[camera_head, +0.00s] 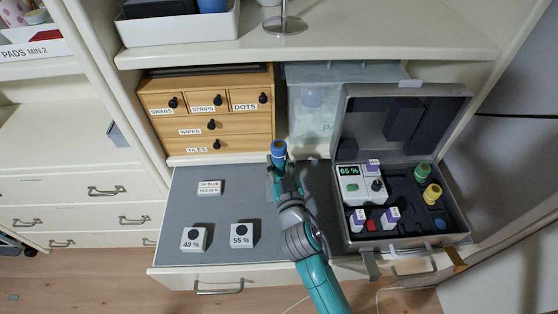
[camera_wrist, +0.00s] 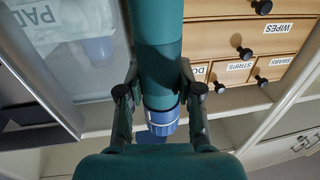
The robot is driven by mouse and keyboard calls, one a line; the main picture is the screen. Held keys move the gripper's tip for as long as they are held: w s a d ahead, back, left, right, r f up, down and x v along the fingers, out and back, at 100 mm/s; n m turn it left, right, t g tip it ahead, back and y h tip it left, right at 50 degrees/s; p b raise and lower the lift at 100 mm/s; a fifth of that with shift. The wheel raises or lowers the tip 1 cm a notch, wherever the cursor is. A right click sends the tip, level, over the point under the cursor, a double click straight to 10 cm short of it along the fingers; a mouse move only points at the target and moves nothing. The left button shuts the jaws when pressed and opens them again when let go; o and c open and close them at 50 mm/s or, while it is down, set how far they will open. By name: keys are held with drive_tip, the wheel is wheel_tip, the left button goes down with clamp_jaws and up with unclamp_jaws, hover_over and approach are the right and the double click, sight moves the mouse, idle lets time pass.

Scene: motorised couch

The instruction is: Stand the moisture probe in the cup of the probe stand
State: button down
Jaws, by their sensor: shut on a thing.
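My gripper (camera_wrist: 160,100) is shut on a probe with a blue collar (camera_wrist: 161,122). Its blue end (camera_head: 279,149) points up in the head view, in front of the drawer box. A teal cylinder lines up with the collar in the wrist view. The probe's lower end is hidden behind my gripper and arm. I cannot make out a probe stand or its cup. Two white blocks, marked 40 % (camera_head: 194,239) and 55 % (camera_head: 242,235), have dark round spots on top. They sit on the grey mat (camera_head: 195,211), left of my arm.
An open grey case (camera_head: 452,227) at right holds a meter reading 65 % (camera_head: 352,184), green (camera_head: 423,173) and yellow (camera_head: 432,193) capped items and purple-labelled pieces. A wooden drawer box (camera_head: 180,122) and translucent bin (camera_head: 308,121) stand behind. A shelf (camera_head: 360,46) overhangs.

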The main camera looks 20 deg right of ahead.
sight(280, 174)
drive_tip(key=shift+f, duration=1.55)
drive_tip(key=c, duration=0.7)
unclamp_jaws()
drive_tip(key=shift+r, duration=0.1)
drive_tip(key=shift+r, duration=2.9)
drive_tip(key=shift+s, duration=0.1)
